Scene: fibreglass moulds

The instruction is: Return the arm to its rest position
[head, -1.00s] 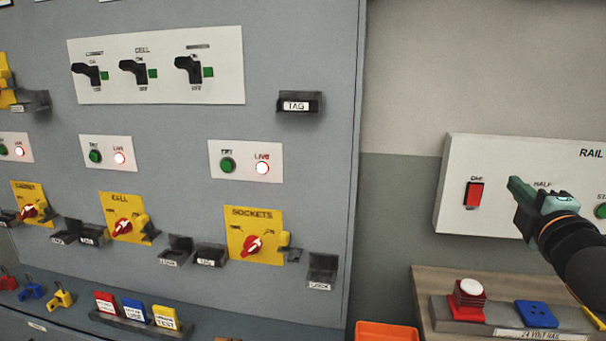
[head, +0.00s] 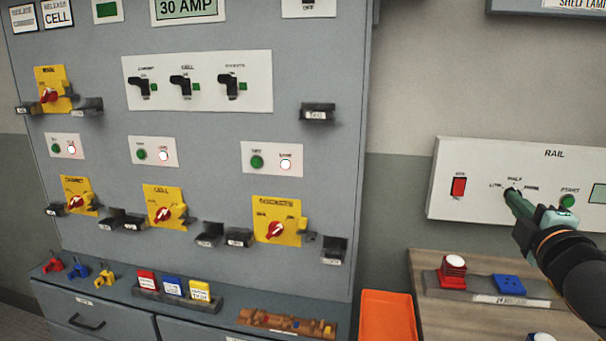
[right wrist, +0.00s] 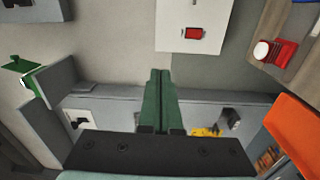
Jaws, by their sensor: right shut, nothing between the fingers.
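My right gripper (head: 514,200) is in front of the white RAIL panel (head: 470,210) at the right of the head view, near the panel's middle knob. I cannot tell whether it touches the panel. Its green fingers (right wrist: 158,100) are shut together with nothing between them in the right wrist view. My right arm comes in from the right edge of the head view. My left gripper is not in view.
The grey cabinet (head: 200,120) with switches and yellow isolators fills the left. A wooden bench (head: 430,320) with a red button block (head: 452,275) and a blue block (head: 509,285) lies below my right gripper. An orange tray (head: 388,318) stands beside it.

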